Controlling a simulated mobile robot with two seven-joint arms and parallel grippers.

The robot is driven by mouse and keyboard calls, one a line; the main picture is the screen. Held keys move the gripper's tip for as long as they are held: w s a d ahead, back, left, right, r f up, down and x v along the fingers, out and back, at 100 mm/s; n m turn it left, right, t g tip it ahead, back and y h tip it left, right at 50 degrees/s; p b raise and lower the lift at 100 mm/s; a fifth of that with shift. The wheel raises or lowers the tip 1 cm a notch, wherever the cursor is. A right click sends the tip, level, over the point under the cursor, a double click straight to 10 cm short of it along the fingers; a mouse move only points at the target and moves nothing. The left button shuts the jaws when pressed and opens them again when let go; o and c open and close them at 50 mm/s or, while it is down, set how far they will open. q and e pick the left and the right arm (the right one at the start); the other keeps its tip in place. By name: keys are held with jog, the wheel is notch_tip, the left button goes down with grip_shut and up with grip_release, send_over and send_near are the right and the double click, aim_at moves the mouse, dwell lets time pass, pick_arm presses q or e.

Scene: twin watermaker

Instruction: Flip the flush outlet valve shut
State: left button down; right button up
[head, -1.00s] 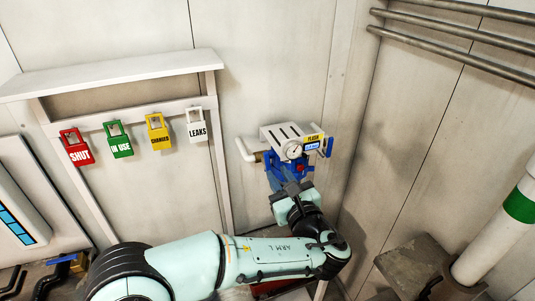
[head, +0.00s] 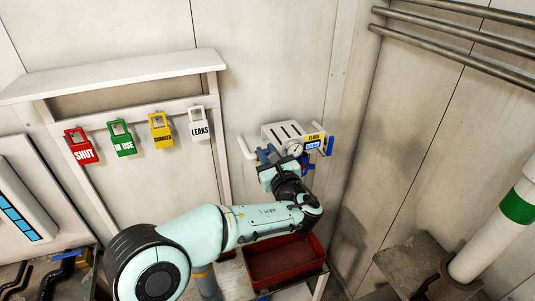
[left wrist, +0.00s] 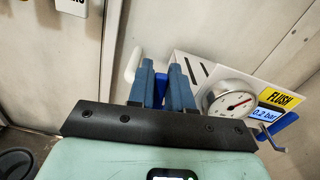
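The flush unit (head: 287,132) is a white slotted box on the back wall with a round gauge (head: 295,149), a yellow FLUSH label and a small display. In the left wrist view the display (left wrist: 266,114) reads 0.2 bar. A blue handle (head: 329,146) stands at the unit's right; it shows partly in the left wrist view (left wrist: 283,124). My left gripper (head: 269,154) is at the unit's front left. Its blue-grey fingers (left wrist: 166,82) are apart, with bright blue visible between them; I cannot tell whether they touch it. My gripper hides the unit's lower part. My right gripper is out of view.
A white pipe (head: 246,147) bends out at the unit's left. A red tray (head: 285,262) lies below. Red, green, yellow and white tags (head: 199,124) hang on the rack at left. A grey ledge with a thick white pipe (head: 492,237) is at right.

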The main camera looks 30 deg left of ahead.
pick_arm(q)
jog(key=shift+w+d+r+m+p, duration=0.2)
jog(key=shift+w+r+m+p, duration=0.1)
jog(key=shift+m+p, duration=0.55)
jog(key=shift+f, duration=0.25)
jog(key=c, duration=1.4)
grip_release()
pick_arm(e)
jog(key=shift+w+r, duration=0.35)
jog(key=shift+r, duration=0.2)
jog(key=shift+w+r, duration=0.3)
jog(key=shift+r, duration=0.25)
pick_arm(q)
jog(key=shift+d, duration=0.15)
jog(key=b+v, duration=0.2)
jog(key=v, duration=1.1)
jog(key=shift+s, duration=0.15)
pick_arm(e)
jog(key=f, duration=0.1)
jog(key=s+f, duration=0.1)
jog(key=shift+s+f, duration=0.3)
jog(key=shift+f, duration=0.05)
